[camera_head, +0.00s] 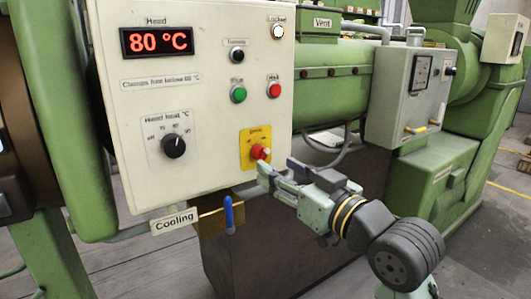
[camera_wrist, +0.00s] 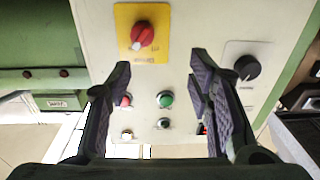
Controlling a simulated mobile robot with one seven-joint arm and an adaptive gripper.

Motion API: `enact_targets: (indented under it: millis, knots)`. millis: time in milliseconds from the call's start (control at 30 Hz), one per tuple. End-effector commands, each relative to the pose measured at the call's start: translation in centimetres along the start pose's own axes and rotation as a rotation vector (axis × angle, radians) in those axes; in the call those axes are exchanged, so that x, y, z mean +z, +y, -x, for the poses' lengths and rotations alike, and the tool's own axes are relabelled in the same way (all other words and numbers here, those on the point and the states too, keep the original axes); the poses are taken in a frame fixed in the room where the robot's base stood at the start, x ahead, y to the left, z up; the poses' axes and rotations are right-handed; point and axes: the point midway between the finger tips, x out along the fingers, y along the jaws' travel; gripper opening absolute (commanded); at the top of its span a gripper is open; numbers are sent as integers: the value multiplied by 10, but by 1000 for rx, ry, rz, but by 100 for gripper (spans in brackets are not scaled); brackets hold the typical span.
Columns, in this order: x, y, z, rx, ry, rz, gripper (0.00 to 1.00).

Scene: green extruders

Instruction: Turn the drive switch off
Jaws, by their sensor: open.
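The drive switch is a red rotary knob (camera_head: 260,152) on a yellow plate (camera_head: 256,136), low on the right of the cream control panel. Its small labels are too blurred to read, and I cannot tell its setting surely. My gripper (camera_head: 275,172) is open and empty, just in front of and below the knob in the head view. In the wrist view, the panel appears upside down, with the red knob (camera_wrist: 143,35) above the gap between my spread fingers (camera_wrist: 172,70). The knob is not between the fingertips, and I see no contact.
The panel also bears a head heat dial (camera_head: 173,145), a green button (camera_head: 238,94), a red button (camera_head: 274,90) and a display (camera_head: 157,42) reading 80 °C. A blue lever (camera_head: 228,212) stands below the panel. A grey box (camera_head: 405,95) is to the right.

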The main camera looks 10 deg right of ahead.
Motion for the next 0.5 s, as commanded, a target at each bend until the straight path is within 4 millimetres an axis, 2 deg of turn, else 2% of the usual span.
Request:
enact_targets:
  millis: [33,100,200,367,500]
  knots:
    - [4,9,11,19,-20,-4,47]
    - [7,14,19,30,-41,-10,47]
    - [9,18,21,36,-52,-13,47]
    - [8,18,2,34,-52,-15,47]
    - [9,18,-26,33,-53,-15,47]
